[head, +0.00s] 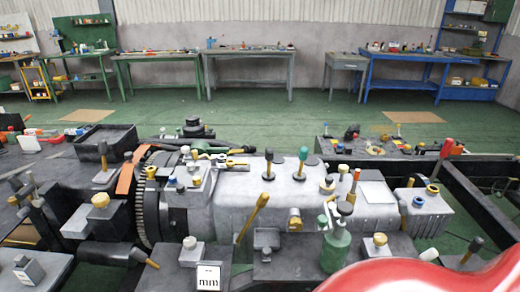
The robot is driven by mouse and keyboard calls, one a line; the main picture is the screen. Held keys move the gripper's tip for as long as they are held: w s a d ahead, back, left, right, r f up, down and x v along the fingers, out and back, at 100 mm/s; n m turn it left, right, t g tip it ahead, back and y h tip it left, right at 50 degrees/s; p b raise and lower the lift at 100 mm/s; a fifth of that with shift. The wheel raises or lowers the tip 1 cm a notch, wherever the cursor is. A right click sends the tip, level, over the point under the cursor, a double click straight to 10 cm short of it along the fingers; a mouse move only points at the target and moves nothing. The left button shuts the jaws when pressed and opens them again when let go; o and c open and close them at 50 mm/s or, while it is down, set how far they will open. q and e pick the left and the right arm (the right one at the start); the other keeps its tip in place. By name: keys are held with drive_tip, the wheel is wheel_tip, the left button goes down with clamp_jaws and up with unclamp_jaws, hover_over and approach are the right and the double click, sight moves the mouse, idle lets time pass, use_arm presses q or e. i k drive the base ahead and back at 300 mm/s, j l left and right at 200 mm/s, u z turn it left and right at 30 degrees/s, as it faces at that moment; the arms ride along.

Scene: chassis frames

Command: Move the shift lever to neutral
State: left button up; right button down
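A grey gearbox casing (250,200) lies across the middle of the chassis frame, with a toothed ring (149,200) at its left. Several levers stand on or near it, and I cannot tell which is the shift lever. A black-knobbed lever (268,166) and a dark green-knobbed lever (301,164) stand upright on top. A red-knobbed lever (355,182) stands to their right. A long brass lever (252,216) leans right in front of the casing. Another red-knobbed lever (440,160) leans right at the far right. Neither gripper is in view.
A green bottle (336,248) and a white "mm" block (208,277) stand in front of the casing. A glossy red curved surface (415,275) covers the lower right. Workbenches (248,53) line the back wall. Green floor (250,112) lies open before them.

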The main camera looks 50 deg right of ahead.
sight(269, 152)
drive_tip(key=z, duration=1.5)
